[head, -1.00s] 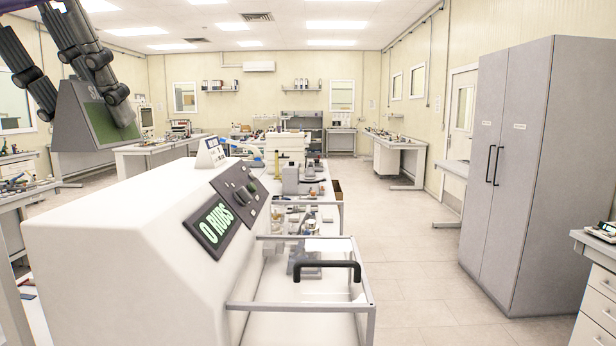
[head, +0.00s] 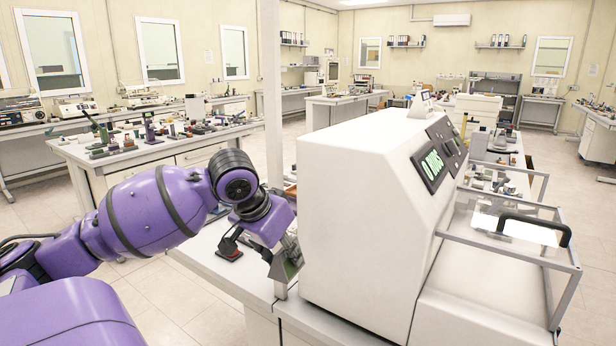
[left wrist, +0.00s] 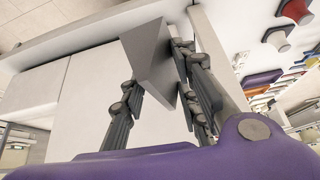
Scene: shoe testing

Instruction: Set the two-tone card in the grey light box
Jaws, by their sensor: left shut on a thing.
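In the left wrist view the fingers (left wrist: 160,95) lie on both sides of this grey piece (left wrist: 152,62). In the head view the gripper is low over the bench's left part, close beside the large white machine. My wrist hides part of the piece, and I cannot tell if it touches the bench. I cannot make out the grey light box for sure. My right gripper is not in view.
The white machine (head: 350,205) with a green display stands right of the gripper. A pale post (head: 272,110) rises behind my wrist. A small dark red item (head: 231,255) sits left of the gripper on the bench (head: 205,262). Another cluttered table (head: 90,165) stands behind.

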